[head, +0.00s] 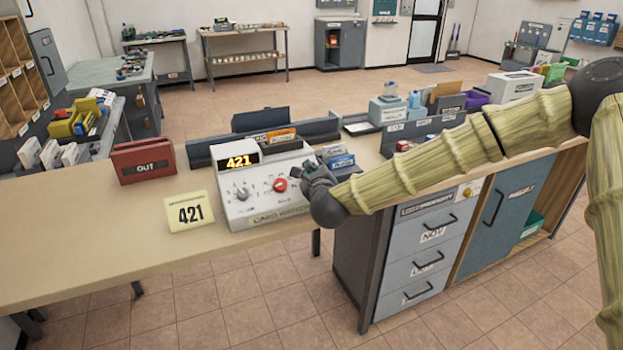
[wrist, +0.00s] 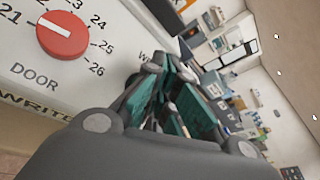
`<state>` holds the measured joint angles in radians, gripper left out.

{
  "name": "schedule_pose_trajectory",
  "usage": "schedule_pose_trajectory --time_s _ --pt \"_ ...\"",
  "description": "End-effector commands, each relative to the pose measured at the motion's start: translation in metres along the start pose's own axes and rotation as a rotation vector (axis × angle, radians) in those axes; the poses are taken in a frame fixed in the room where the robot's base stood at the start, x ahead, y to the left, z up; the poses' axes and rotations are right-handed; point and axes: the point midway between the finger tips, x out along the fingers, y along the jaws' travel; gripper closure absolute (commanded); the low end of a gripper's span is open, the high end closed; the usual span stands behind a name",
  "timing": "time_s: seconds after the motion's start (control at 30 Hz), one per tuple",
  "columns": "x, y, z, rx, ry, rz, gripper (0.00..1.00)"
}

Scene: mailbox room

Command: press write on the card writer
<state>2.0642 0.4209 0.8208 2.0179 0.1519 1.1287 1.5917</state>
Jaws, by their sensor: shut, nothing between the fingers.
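A label starting with W is partly covered by my gripper in the wrist view, so the write button is hidden. My gripper (head: 300,170) is shut and empty, at the right of the card writer's face; I cannot tell whether it touches. Its fingers show in the wrist view (wrist: 162,88).
A yellow card (head: 189,212) marked 421 lies left of the writer. A red OUT box (head: 144,162) stands behind it. Card holders (head: 338,158) are close to my gripper's right. Drawers (head: 430,240) are below my arm. The counter's left end is clear.

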Motion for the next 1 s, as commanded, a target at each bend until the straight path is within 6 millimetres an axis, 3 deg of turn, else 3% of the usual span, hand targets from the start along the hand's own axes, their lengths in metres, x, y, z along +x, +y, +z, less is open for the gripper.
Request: schedule_pose_trajectory --time_s 1.0 --pt "0.0074 0.0058 -0.0055 0.000 0.000 0.000 1.00"
